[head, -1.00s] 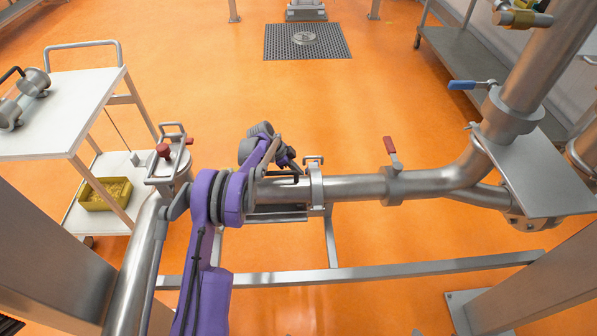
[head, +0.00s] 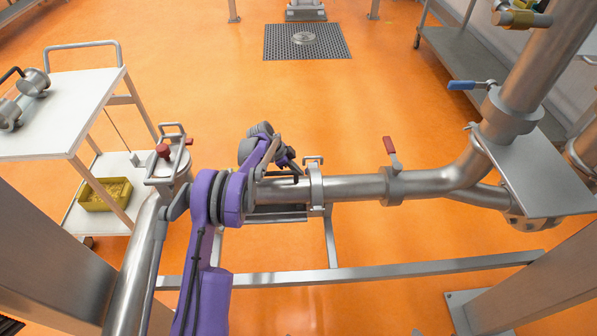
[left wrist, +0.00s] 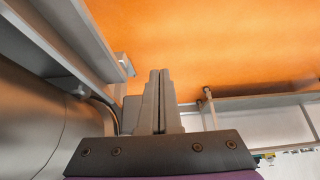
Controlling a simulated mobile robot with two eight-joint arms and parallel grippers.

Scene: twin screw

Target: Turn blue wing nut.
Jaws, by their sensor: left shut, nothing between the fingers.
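I cannot make out a blue wing nut in either view. The only plainly blue part is a lever handle (head: 462,85) on the upright pipe at the upper right of the head view. A clamp (head: 315,185) with a small metal fitting on top sits around the horizontal pipe near the middle. My left gripper (head: 294,177), on the purple arm, is by the pipe just left of this clamp. In the left wrist view its fingers (left wrist: 160,73) are together with nothing between them. I cannot tell whether they touch anything. My right gripper is out of view.
The horizontal pipe (head: 350,188) runs right, past a red-handled valve (head: 390,150), to the upright pipe (head: 545,60). A metal frame rail (head: 400,270) lies below. A white cart (head: 75,100) with a yellow bin (head: 103,194) stands left. The orange floor beyond is mostly clear.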

